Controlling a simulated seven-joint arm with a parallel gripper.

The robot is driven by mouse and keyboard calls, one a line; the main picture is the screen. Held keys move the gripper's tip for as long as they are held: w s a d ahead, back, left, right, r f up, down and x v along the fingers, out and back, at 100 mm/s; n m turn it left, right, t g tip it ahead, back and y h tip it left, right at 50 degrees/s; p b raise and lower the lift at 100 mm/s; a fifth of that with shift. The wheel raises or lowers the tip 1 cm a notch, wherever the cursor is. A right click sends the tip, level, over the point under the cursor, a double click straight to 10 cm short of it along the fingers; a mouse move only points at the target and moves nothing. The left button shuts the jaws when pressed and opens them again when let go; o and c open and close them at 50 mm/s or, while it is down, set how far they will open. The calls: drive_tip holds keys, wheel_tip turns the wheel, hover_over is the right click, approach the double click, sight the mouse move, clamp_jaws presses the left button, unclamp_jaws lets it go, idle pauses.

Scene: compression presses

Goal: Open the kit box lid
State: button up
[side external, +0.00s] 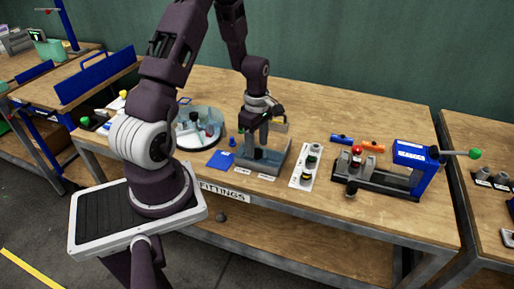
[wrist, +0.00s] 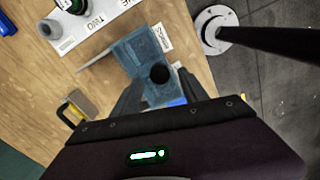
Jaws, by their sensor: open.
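The kit box appears to be the low grey-blue box (side external: 270,166) near the front of the bench, left of the white plate. My gripper (side external: 258,145) is directly above the box, pointing down. In the wrist view my gripper (wrist: 158,88) has its fingers apart, one on each side near the knob, with nothing held. I cannot tell whether the fingers touch the knob. The lid looks shut; my gripper hides part of it.
A white plate (side external: 296,181) with several fittings lies right of the box. Farther right stands a blue press (side external: 412,160) with a green-knobbed lever. A round tray (side external: 183,141) with loose parts and a blue sheet (side external: 220,159) lie left. A yellow-handled object (wrist: 72,108) sits behind the box.

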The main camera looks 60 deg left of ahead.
wheel_tip(320, 180, down, 2)
drive_tip(key=shift+c, duration=0.2)
clamp_jaws()
drive_tip(key=shift+w, duration=0.1)
idle(1.3)
